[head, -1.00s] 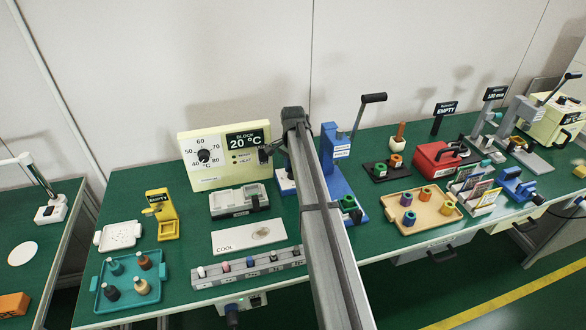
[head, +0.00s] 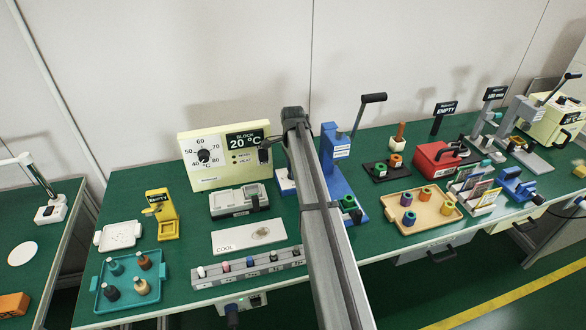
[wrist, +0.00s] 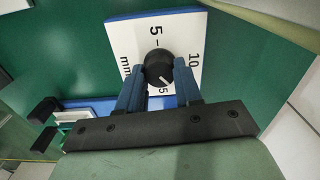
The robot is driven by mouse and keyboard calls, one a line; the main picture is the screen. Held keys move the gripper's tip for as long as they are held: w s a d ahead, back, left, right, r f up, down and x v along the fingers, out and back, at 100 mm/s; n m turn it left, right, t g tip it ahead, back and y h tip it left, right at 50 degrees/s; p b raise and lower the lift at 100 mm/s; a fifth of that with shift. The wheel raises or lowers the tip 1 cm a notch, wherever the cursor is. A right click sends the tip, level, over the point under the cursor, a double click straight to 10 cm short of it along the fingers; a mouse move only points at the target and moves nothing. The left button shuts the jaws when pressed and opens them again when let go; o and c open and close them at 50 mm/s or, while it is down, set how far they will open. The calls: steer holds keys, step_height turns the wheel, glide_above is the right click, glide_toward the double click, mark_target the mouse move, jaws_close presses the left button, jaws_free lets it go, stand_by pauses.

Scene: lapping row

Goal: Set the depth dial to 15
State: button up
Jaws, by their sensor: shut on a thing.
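The depth dial (wrist: 156,60) is a round black knob with a white pointer line, on a white plate (wrist: 131,45) with a blue edge. The plate bears the marks 5, 10 and mm. Another label below the knob shows a 5, its other part hidden at the finger. The pointer runs down and right toward that label. My gripper (wrist: 159,73) is shut on the dial, one blue-grey finger on either side. In the head view my arm hides the dial and the fingertips; the blue press (head: 342,177) shows just right of the arm.
A cream block heater (head: 195,181) with its own dial and a 20 °C display stands left of my arm. A grey rack (head: 213,282) and a tan tray (head: 437,216) lie nearer the front.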

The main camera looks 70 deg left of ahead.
steer(key=o, duration=1)
steer(key=shift+o, duration=0.2)
step_height(320, 180, up, 14)
steer(key=shift+f, duration=0.1)
